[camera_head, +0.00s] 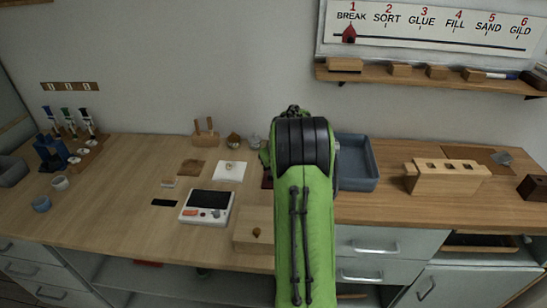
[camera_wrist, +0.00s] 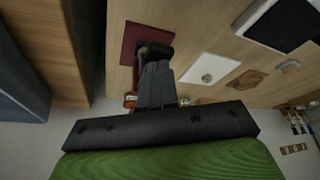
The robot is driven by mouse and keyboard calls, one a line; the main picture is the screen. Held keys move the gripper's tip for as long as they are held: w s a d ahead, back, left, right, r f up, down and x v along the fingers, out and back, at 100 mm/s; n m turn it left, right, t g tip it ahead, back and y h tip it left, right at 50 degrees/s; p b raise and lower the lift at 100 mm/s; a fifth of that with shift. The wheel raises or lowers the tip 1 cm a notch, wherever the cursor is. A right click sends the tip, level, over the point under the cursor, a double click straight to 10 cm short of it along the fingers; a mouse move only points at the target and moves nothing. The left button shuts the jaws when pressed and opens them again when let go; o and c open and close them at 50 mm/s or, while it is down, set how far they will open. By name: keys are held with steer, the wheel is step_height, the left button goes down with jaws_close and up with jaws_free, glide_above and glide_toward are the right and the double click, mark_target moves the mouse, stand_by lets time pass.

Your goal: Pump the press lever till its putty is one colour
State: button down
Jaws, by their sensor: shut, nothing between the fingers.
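My gripper (camera_wrist: 157,72) shows in the wrist view with its dark fingers together and nothing held between them. It is over or beside a dark red mat (camera_wrist: 131,43). A dark object overlaps the mat at the fingertips, and I cannot tell whether they touch. In the head view my green arm hides the gripper and most of the mat. I cannot make out the press lever or its putty for certain. A dark blue device (camera_head: 50,153) stands at the far left of the bench.
A blue-grey tray (camera_head: 358,178) lies right of my arm, with a slotted wooden block (camera_head: 445,180) farther right. A scale (camera_head: 207,207), a white sheet (camera_head: 230,171) and a wooden block (camera_head: 254,218) lie left of it. The bench's left front is mostly bare.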

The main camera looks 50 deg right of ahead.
steer(key=shift+r+p, duration=0.6)
steer(key=shift+r, duration=0.1)
steer(key=shift+f+b, duration=0.55)
steer(key=shift+f, duration=0.25)
stand_by(0.6)
steer(key=shift+r+p, duration=0.6)
steer(key=shift+r, duration=0.2)
steer(key=shift+f+b, duration=0.55)
steer(key=shift+f, duration=0.25)
stand_by(0.5)
